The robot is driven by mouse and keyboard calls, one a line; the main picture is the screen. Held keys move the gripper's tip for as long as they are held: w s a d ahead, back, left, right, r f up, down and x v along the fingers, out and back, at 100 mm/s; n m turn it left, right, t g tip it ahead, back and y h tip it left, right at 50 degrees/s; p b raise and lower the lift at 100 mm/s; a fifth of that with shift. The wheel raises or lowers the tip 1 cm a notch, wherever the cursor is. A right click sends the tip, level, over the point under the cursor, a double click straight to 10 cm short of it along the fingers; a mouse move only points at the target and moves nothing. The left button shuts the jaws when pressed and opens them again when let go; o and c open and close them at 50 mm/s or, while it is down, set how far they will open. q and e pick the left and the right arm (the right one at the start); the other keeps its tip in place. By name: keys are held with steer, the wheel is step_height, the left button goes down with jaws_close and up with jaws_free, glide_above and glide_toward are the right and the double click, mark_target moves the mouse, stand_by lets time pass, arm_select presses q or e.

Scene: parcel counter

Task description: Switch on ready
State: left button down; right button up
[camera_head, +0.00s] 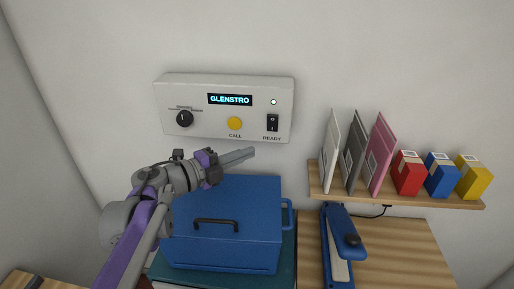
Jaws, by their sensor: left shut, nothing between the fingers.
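The white control panel (182,97) is on the wall. Its black READY rocker switch (272,123) is at the lower right, marked O and I. A small round white lamp (274,102) sits above the switch. A yellow CALL button (235,123) and a black rotary knob (184,119) are to its left. The display (230,99) reads GLENSTRO. My left gripper (252,152) is shut and empty, with its fingertips just below the panel, left of and below the READY switch. My right gripper is not in view.
A blue box (260,215) with a black handle stands below my left gripper. A wooden shelf (420,201) at right holds upright envelopes and red, blue and yellow boxes. A blue stapler-like tool (337,235) lies on the wooden counter (400,255). The wall right of the panel is clear.

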arm_select(q)
steer(key=v, duration=0.4)
steer(key=shift+s+a+f, duration=0.1)
steer(key=shift+a+f, duration=0.05)
steer(key=shift+f, duration=0.25)
